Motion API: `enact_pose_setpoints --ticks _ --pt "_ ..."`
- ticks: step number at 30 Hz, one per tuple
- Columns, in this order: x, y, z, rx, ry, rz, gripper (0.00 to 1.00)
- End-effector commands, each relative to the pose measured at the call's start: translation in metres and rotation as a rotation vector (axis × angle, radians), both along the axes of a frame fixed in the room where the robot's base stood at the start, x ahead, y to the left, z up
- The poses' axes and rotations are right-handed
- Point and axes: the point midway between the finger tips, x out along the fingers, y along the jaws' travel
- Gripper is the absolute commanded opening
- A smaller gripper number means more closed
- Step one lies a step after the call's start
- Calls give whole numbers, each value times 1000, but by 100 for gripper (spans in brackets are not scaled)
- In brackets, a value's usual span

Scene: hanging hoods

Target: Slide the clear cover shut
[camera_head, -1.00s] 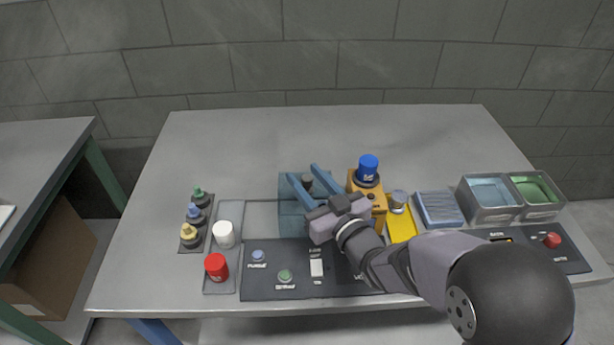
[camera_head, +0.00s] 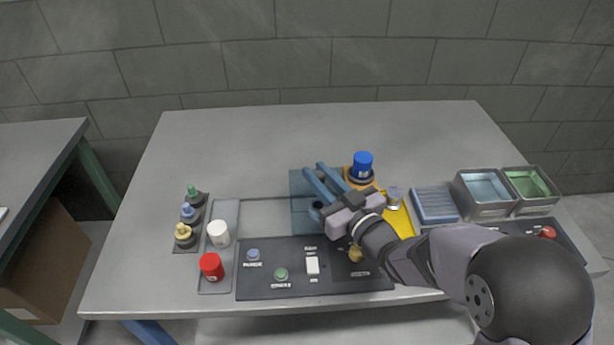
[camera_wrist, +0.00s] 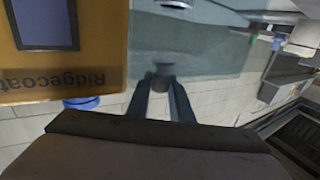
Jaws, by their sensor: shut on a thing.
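The clear cover (camera_head: 300,212) is a see-through bluish panel lying behind the black control panel. Its left edge shows in the head view; my gripper and arm hide part of its right side. In the wrist view the cover (camera_wrist: 205,45) shows as a teal sheet. My gripper (camera_head: 315,169) is over the cover, its two blue fingers reaching away from the arm. In the wrist view my gripper (camera_wrist: 162,80) has its fingertips on either side of a small dark knob (camera_wrist: 163,84) at the cover. The knob's full outline is partly hidden.
An orange box, lettered Ridgecoat (camera_wrist: 95,80), is close beside the gripper, with a blue-capped container (camera_head: 363,162) above it. The control panel (camera_head: 250,284) lies in front. Red (camera_head: 211,267) and white (camera_head: 218,233) jars stand left. The table's back is clear.

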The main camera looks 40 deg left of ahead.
Motion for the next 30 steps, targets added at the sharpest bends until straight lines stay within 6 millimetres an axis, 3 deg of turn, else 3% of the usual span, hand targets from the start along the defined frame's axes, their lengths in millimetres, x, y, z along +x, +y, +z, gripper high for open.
enact_pose_setpoints --ticks 8,9,11,22,30 --pt "5 -4 0 0 4 -13 0" --pt "5 -4 0 0 4 -13 29" --pt "5 -4 0 0 4 -12 39" --pt "3 -6 0 0 3 -9 39" --pt "-5 -32 -1 0 3 -11 39"
